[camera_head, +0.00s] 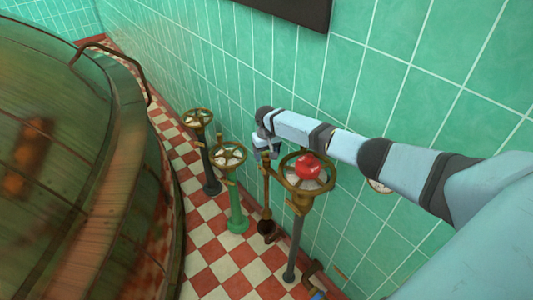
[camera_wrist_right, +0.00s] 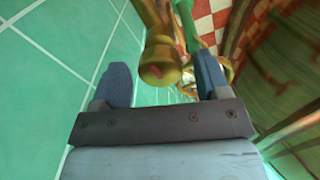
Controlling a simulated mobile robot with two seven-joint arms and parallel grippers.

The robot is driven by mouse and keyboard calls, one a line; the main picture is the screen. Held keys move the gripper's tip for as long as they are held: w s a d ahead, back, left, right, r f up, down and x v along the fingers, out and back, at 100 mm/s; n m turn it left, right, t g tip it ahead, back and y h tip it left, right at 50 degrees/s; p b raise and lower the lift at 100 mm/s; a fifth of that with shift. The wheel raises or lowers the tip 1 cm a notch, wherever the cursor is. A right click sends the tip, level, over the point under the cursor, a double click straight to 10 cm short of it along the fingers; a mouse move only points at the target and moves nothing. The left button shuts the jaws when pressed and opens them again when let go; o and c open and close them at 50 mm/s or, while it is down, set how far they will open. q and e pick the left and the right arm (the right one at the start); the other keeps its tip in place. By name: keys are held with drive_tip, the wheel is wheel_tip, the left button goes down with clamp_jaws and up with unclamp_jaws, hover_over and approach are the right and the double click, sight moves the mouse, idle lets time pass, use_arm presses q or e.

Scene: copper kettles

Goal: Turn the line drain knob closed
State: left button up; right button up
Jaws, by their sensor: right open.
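No label for the line drain knob is readable. My right gripper (camera_head: 267,150) points down beside the wall, just left of the handwheel with the red knob (camera_head: 308,167). Below it stands a thin brown pipe (camera_head: 266,190) with a brass upper part. In the right wrist view my gripper (camera_wrist_right: 162,66) is open, its two blue-grey fingers apart. A rounded brass piece with a red mark (camera_wrist_right: 160,74) shows between them, with gaps on both sides. I cannot tell whether this piece is the line drain knob. My left gripper is not in view.
Two more handwheels, one on a dark post (camera_head: 198,118) and one on a green post (camera_head: 229,156), stand further along the green tiled wall (camera_head: 400,50). A big copper kettle (camera_head: 60,150) fills the left. Checkered floor (camera_head: 215,255) lies between.

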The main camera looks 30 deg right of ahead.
drive_tip(key=c, duration=0.9)
drive_tip(key=shift+c, duration=0.2)
